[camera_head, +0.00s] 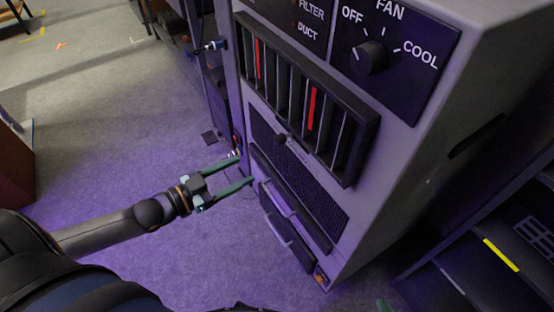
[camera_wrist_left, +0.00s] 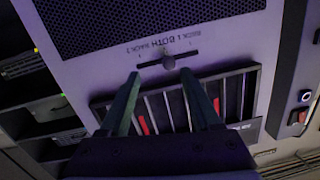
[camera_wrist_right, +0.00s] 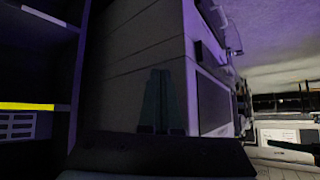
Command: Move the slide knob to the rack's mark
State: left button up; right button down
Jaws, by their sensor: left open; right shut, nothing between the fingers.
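The slide knob (camera_wrist_left: 168,62) is a small dark knob at about the middle of a short slot in the cooling unit's grey front panel. Upside-down lettering (camera_wrist_left: 163,42) runs along the slot, with BOTH by the knob and rack labels to either side, too small to read surely. In the left wrist view my left gripper (camera_wrist_left: 161,74) is open, its two green fingers spread either side of the knob, apparently short of it. In the head view my left gripper (camera_head: 246,170) is open near the unit's lower left front. My right gripper (camera_wrist_right: 160,72) is shut and empty.
The slatted vent (camera_head: 310,105) with red strips and the dark mesh grille (camera_head: 310,180) flank the slot. A FAN dial (camera_head: 369,57) sits above on the unit. A dark rack with a yellow strip (camera_head: 501,255) stands at the right. Open floor (camera_head: 110,150) lies left.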

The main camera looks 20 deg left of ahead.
aim_at(276, 142)
pick_arm(q)
jog(key=shift+m+h, duration=0.7)
jog(key=shift+h, duration=0.2)
jog(key=w+d+b, duration=0.1)
jog(key=w, duration=0.2)
jog(key=w+d+r+b, duration=0.1)
jog(key=w+d+b, duration=0.1)
jog(key=w, duration=0.2)
jog(key=w+d+b, duration=0.1)
jog(key=w+b, duration=0.1)
jog(key=w, duration=0.2)
jog(key=shift+w+d+r, duration=0.1)
jog(key=shift+d+r, duration=0.15)
jog(key=shift+d, duration=0.1)
jog(key=shift+w+d, duration=0.3)
jog(key=shift+w, duration=0.05)
pick_arm(e)
jog(key=w+r+n+t+y, duration=0.1)
jog(key=w+r+t, duration=0.3)
jog(key=r, duration=0.3)
jog(key=w+r+n+t+y, duration=0.1)
jog(key=w+r+t, duration=0.3)
jog(key=r, duration=0.3)
jog(key=shift+w, duration=0.25)
pick_arm(q)
jog(key=shift+c, duration=0.2)
pick_arm(e)
jog(key=shift+a+r, duration=0.1)
pick_arm(q)
grip_shut()
